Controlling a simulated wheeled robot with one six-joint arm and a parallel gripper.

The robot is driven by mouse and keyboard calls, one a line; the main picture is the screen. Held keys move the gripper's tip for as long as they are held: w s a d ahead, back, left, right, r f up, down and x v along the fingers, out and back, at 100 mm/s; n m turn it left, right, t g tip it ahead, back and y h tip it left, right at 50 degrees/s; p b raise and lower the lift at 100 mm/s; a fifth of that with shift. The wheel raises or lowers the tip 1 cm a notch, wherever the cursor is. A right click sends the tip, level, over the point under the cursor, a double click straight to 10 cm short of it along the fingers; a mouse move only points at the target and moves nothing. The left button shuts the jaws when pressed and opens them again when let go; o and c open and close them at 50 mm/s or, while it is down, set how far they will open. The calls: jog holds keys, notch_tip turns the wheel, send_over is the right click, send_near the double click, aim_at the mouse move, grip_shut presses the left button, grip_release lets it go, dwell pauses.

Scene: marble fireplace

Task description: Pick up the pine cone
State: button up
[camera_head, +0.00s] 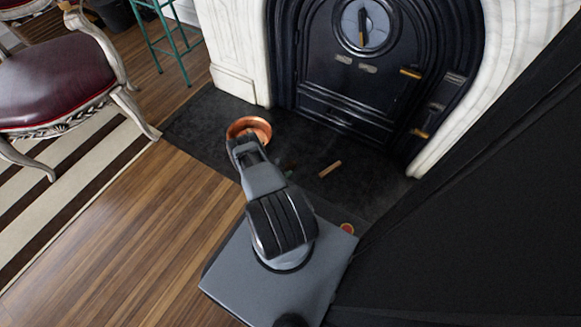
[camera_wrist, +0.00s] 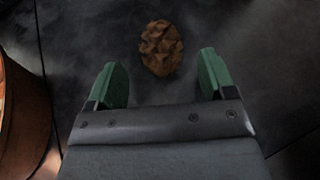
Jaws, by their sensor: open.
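The brown pine cone (camera_wrist: 161,48) lies on the dark hearth slab in the wrist view. It sits ahead of my gripper (camera_wrist: 162,78), roughly centred between the two green fingertips and a little beyond them. The gripper is open and empty, with a wide gap between its fingers. In the head view my arm hides the pine cone, and only a small green bit of the gripper (camera_head: 288,171) shows beside the arm.
A copper bowl (camera_head: 262,126) stands on the hearth beside my arm; its side shows at the left of the wrist view (camera_wrist: 22,120). A small wooden piece (camera_head: 330,169) and a small red-and-yellow round thing (camera_head: 347,228) lie to the right. The black fireplace (camera_head: 345,80) stands behind.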

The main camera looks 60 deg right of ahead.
aim_at(286, 167)
jog(key=shift+b+x, duration=0.45)
jog(key=shift+x, duration=1.2)
jog(key=shift+c, duration=0.2)
jog(key=c, duration=0.9)
jog(key=shift+c, duration=0.2)
